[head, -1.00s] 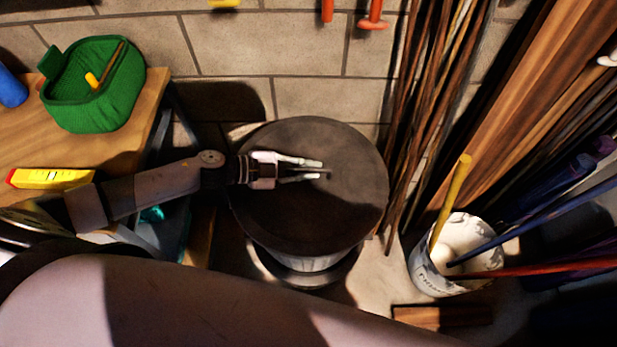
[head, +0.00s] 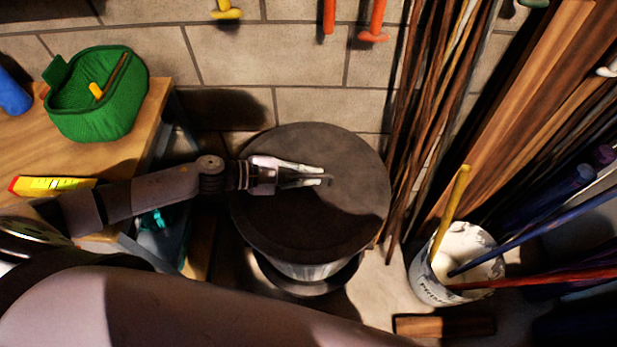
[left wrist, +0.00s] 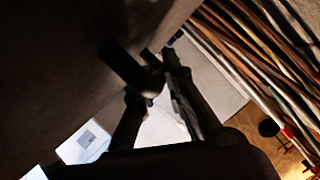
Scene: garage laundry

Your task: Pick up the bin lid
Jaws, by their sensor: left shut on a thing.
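The bin lid (head: 345,215) is a dark, round disc in the middle of the head view, over a metal bin (head: 312,270) whose lower part shows below the lid's near edge. My left gripper (head: 322,178) reaches in from the left and is shut on the lid's small handle near the centre. In the left wrist view, the lid's dark underlit surface (left wrist: 60,85) fills the upper left, and the handle (left wrist: 130,72) stands out towards the fingers (left wrist: 158,98). The exact finger contact is dark. I cannot tell whether the lid touches the bin rim. My right gripper is not in view.
A wooden bench (head: 35,145) with a green basket (head: 105,115) and a yellow level (head: 55,186) is at the left. Thin poles (head: 420,120) lean on the block wall right behind the lid. A white bucket (head: 435,285) with sticks stands at the right.

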